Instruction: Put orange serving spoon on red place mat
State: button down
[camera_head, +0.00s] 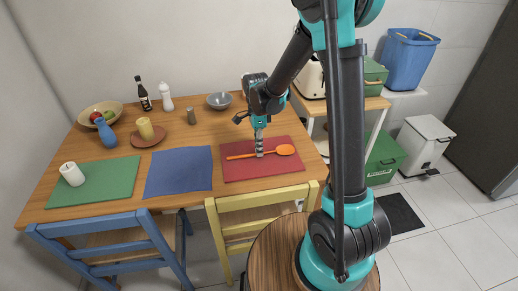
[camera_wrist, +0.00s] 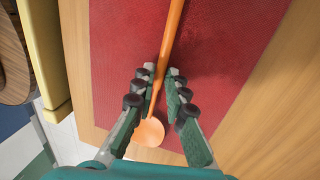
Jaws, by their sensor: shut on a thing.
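The orange serving spoon (camera_head: 284,150) lies across the red place mat (camera_head: 235,172) in the head view, its bowl to the right and its handle to the left. My gripper (camera_head: 259,153) points down over the mat and is shut on the spoon's handle. In the wrist view my gripper's fingers (camera_wrist: 162,72) have the spoon's handle (camera_wrist: 174,28) between them, with the bowl (camera_wrist: 149,132) nearer the palm. The red mat (camera_wrist: 225,50) is behind the spoon. I cannot tell whether the spoon touches the mat or is just above it.
A yellow chair (camera_head: 262,202) and blue chair (camera_head: 100,232) are in front.

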jog(key=shift+f, duration=0.15)
jog(key=c, duration=1.5)
grip_release()
jog(key=shift+c, duration=0.2)
jog(key=v, duration=1.2)
jog(key=s+d+f+n+t, duration=0.3)
jog(key=s+d+f+n, duration=0.1)
jog(key=s+d+n, duration=0.4)
jog(key=s+d+f+n+t, duration=0.3)
jog(key=s+d+f+n, duration=0.1)
jog(key=s+d+n, duration=0.3)
jog(key=shift+s+d+n+t, duration=0.35)
jog(key=shift+s+d, duration=0.6)
jog(key=shift+d, duration=1)
